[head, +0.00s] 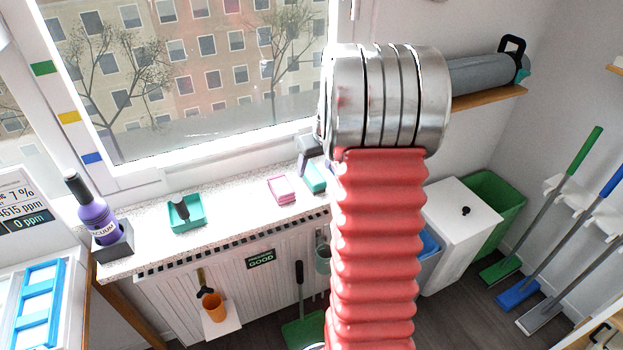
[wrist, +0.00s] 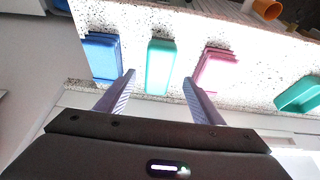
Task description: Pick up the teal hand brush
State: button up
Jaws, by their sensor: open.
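The likely teal hand brush shows as a plain teal block (wrist: 161,66) on the speckled sill in the wrist view; no bristles can be made out. It also shows in the head view (head: 315,178), partly hidden by my arm. My gripper (wrist: 160,80) is open and empty. In the wrist view its two fingers point towards the block, one on each side of its near end. Whether they touch it or hover above cannot be told.
A pink stack (wrist: 215,69) lies right of the block and a blue stack (wrist: 102,55) left of it in the wrist view. A teal tray (head: 187,214) holding a dark object and a purple bottle (head: 93,216) stand farther along the sill (head: 235,205). The window rises behind.

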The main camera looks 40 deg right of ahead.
aim_at(313, 174)
jog(key=shift+w+f, duration=0.1)
jog(key=shift+f, duration=0.15)
jog(key=shift+x, duration=2.6)
jog(key=shift+d, duration=0.1)
jog(key=shift+c, duration=0.6)
jog(key=c, duration=1.1)
